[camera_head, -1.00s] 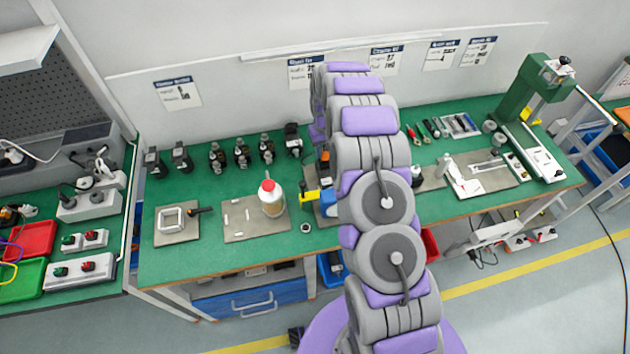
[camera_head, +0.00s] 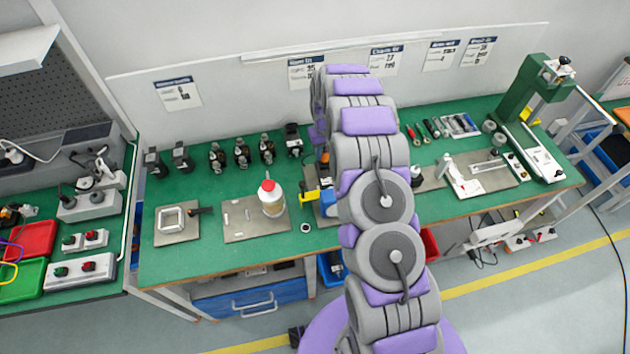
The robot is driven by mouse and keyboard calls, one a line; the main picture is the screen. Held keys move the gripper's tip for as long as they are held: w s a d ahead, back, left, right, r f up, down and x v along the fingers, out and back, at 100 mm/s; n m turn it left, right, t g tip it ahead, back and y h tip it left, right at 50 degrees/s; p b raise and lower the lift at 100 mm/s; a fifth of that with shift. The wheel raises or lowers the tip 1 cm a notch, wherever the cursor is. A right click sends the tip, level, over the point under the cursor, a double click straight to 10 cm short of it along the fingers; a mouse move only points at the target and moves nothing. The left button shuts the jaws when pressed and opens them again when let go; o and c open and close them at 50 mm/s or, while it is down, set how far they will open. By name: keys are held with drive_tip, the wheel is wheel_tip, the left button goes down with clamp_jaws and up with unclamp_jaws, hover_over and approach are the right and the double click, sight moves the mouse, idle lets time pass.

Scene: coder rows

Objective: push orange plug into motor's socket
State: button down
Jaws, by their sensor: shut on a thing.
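My gripper (camera_head: 321,150) is at the far end of my arm, small and partly hidden behind the arm's links. It points down over the middle of the green bench and is shut. A small orange piece (camera_head: 324,159), which looks like the orange plug, shows at its tip. Just below it in the picture, a blue body (camera_head: 328,198), perhaps the motor, stands on a grey mat, partly covered by my arm. A yellow part (camera_head: 310,196) sits at its left. The socket cannot be made out, and I cannot tell whether the plug touches it.
A green press (camera_head: 535,95) is at the right end. A small ring (camera_head: 306,227) lies near the front edge.

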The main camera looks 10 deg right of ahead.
drive_tip(key=shift+f, duration=0.25)
idle(0.6)
drive_tip(key=c, duration=0.8)
unclamp_jaws()
drive_tip(key=shift+r, duration=0.1)
drive_tip(key=shift+r+p, duration=0.55)
drive_tip(key=shift+r, duration=1.9)
drive_tip(key=o, duration=0.6)
drive_tip(key=shift+c, duration=0.2)
